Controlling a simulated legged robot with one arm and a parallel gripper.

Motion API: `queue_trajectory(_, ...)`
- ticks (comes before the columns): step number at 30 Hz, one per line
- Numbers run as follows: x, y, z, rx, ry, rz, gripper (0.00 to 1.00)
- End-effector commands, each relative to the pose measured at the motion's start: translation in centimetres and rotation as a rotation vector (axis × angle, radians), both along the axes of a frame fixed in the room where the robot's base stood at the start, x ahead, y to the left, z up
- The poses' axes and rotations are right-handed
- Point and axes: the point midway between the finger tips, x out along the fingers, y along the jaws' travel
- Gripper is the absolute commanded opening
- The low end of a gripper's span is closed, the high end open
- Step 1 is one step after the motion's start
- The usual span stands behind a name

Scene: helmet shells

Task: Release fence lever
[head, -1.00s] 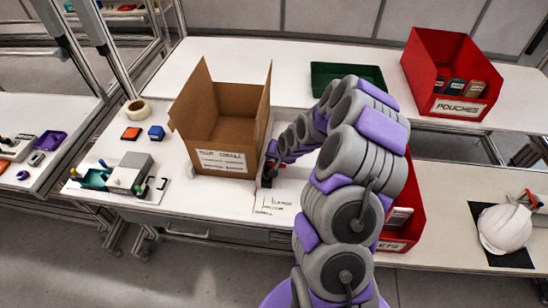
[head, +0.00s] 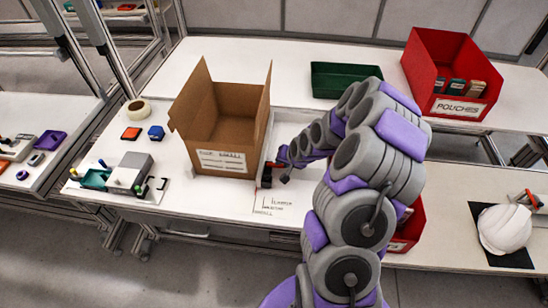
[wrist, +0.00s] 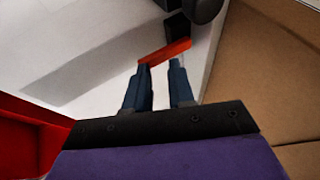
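The fence lever is a red bar (head: 274,164) on a small black clamp (head: 266,178), beside the right side of the cardboard box (head: 226,125). In the wrist view the red lever (wrist: 166,51) lies slantwise just beyond my fingertips, with dark clamp parts behind it. My gripper (wrist: 159,64) has its two dark fingers apart, with a gap between them and nothing held. The fingertips are very close to the lever; I cannot tell whether they touch it. In the head view my gripper (head: 281,154) is small, just right of the clamp.
A red bin (head: 409,228) stands partly hidden behind my arm. A green tray (head: 346,80) and a red pouches bin (head: 455,75) are at the back. A white helmet shell (head: 505,230) lies on a black mat at right. Small items and a grey fixture (head: 130,172) are at left.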

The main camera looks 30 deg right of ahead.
Motion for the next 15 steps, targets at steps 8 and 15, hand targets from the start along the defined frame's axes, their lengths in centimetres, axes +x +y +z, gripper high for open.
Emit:
queue_trajectory(8,-1.4,-1.1,0.0,-0.001,-0.001,-0.002,0.23)
queue_trajectory(15,-2.7,-1.9,0.0,-0.002,-0.002,-0.002,0.23)
